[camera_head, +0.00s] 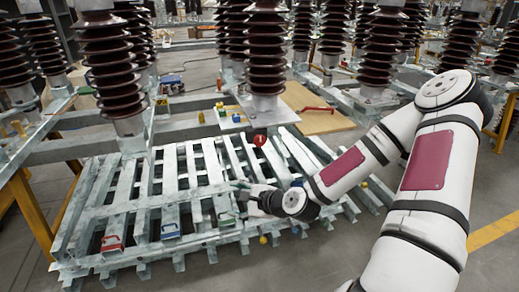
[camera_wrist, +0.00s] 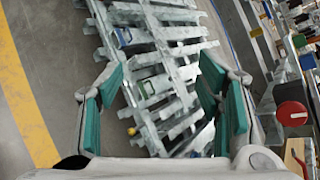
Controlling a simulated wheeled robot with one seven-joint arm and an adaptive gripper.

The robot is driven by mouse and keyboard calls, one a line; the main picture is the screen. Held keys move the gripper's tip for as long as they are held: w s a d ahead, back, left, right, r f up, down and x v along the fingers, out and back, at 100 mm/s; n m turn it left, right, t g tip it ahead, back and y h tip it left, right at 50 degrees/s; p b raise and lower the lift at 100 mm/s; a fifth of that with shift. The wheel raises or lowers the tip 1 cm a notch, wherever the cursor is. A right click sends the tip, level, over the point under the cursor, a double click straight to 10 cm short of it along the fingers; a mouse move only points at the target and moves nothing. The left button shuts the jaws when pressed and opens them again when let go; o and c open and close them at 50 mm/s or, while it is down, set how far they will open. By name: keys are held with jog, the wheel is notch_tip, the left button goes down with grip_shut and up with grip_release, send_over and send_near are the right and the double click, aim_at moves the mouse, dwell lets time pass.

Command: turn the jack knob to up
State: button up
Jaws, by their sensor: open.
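A round red knob (camera_head: 259,140) with a small light mark shows in the head view, above the far edge of the metal frame stack, near the foot of a brown insulator. It seems to be the jack knob. In the wrist view a red disc-like knob (camera_wrist: 292,113) shows at the right edge, outside my fingers. My gripper (camera_head: 244,191) is over the metal frames, below and slightly left of the knob in the head view, apart from it. In the wrist view my gripper (camera_wrist: 163,105) has its teal-padded fingers wide apart with nothing between them. I cannot read the knob's setting.
Stacked slatted metal frames (camera_head: 128,190) lie under my gripper. Red (camera_head: 112,243), blue (camera_head: 170,231) and green (camera_head: 226,220) handled items sit along their near edge. Tall brown insulators (camera_head: 108,55) stand behind. A wooden board (camera_head: 312,118) holds a red tool. Grey floor is free at front left.

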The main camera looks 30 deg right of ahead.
jog(key=w+d+r+m+t+h+b, duration=0.2)
jog(key=w+d+m+t+h, duration=0.15)
jog(key=d+m, duration=0.5)
jog(key=m+t+h+b, duration=0.2)
jog(key=m+h+b, duration=0.4)
jog(key=m+b, duration=0.2)
send_near(261, 142)
jog(key=s, duration=0.3)
jog(key=shift+s+d+n+y, duration=0.1)
jog(key=shift+s+n+y, duration=0.05)
jog(key=shift+n+y, duration=0.1)
jog(key=b, duration=0.3)
jog(key=shift+w, duration=0.25)
jog(key=b, duration=0.3)
jog(key=shift+w+a+f, duration=0.15)
jog(key=shift+a, duration=0.2)
jog(key=b+x, duration=0.1)
jog(key=x, duration=0.6)
jog(key=b+x, duration=0.1)
jog(key=x, duration=0.3)
jog(key=shift+a+r+b, duration=0.1)
jog(key=shift+r+b, duration=0.15)
jog(key=shift+b, duration=0.1)
jog(key=c, duration=1.2)
